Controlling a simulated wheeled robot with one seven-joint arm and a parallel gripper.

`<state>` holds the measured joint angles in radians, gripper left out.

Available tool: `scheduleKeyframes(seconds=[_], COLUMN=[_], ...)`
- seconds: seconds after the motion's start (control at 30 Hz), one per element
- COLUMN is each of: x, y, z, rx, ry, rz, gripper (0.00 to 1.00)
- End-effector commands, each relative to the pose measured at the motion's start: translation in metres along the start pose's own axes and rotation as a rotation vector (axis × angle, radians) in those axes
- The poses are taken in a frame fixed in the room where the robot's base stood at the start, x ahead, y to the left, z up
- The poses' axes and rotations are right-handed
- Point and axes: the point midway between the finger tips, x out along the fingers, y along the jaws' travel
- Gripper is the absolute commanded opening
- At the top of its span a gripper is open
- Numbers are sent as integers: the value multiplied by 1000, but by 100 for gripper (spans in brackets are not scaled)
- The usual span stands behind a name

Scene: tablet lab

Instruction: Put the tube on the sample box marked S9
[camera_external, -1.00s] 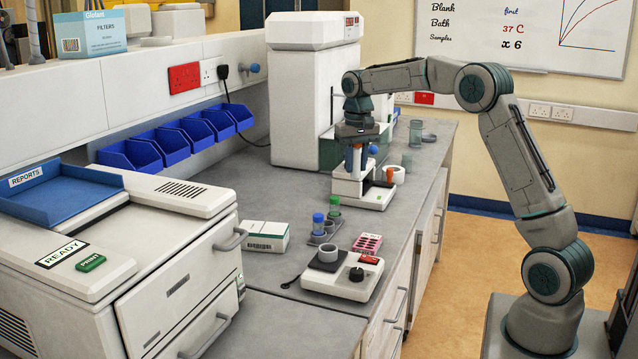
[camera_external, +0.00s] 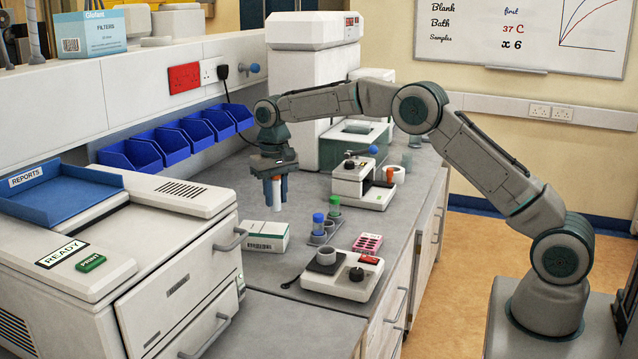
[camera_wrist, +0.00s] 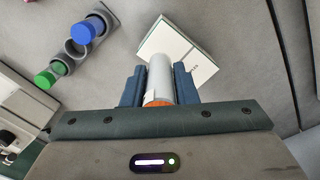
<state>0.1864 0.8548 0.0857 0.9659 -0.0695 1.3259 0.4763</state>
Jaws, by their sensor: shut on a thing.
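My gripper (camera_external: 276,179) is shut on a white tube with an orange cap (camera_external: 277,196) and holds it upright above the bench. In the wrist view the tube (camera_wrist: 159,78) sits between the two fingers of my gripper (camera_wrist: 159,85). A white sample box with a green edge and a barcode (camera_external: 263,237) lies on the bench below the tube. It also shows beyond the tube in the wrist view (camera_wrist: 190,50). I cannot read an S9 marking on it.
A grey rack (camera_external: 321,238) right of the box holds a blue-capped tube (camera_external: 318,222) and a green-capped tube (camera_external: 334,207). A pink block (camera_external: 368,243) and a white mixer (camera_external: 341,277) stand nearby. Blue bins (camera_external: 131,157) line the wall.

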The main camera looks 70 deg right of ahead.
Motion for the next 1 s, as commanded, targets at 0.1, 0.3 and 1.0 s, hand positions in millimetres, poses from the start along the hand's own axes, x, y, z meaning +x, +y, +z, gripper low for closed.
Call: scheduleKeyframes(seconds=[0.1, 0.3, 1.0], x=[6, 27, 51], y=[-11, -13, -13], z=[-1, 0, -1], rx=[-1, 1, 1], ry=[0, -3, 1], rz=[-1, 1, 0], gripper=[4, 4, 48])
